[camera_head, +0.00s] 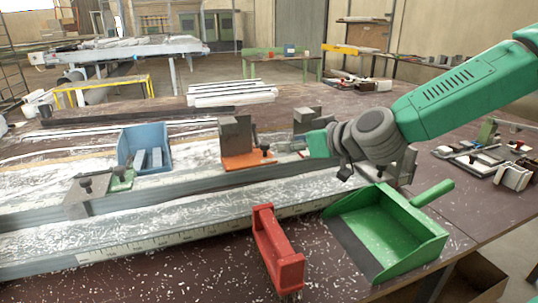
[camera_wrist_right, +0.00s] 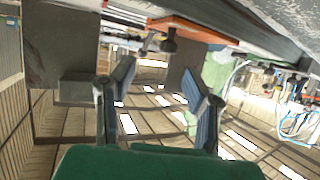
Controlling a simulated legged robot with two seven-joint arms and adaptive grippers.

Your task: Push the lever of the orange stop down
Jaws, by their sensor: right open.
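The orange stop (camera_head: 248,161) sits on the long metal profile rail near the middle of the head view, with a grey block standing on it. Its lever ends in a dark knob (camera_head: 265,147) on the right side. My right gripper (camera_head: 296,146) is just right of the knob, pointing left at it, open and with nothing between its fingers. In the right wrist view the open fingers (camera_wrist_right: 160,92) frame a gap, and the orange stop (camera_wrist_right: 195,30) and dark knob (camera_wrist_right: 168,43) show beyond them near the top. I cannot tell whether they touch the lever. My left gripper is not in view.
A grey block (camera_head: 307,118) stands behind my right gripper. Shavings cover the bench.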

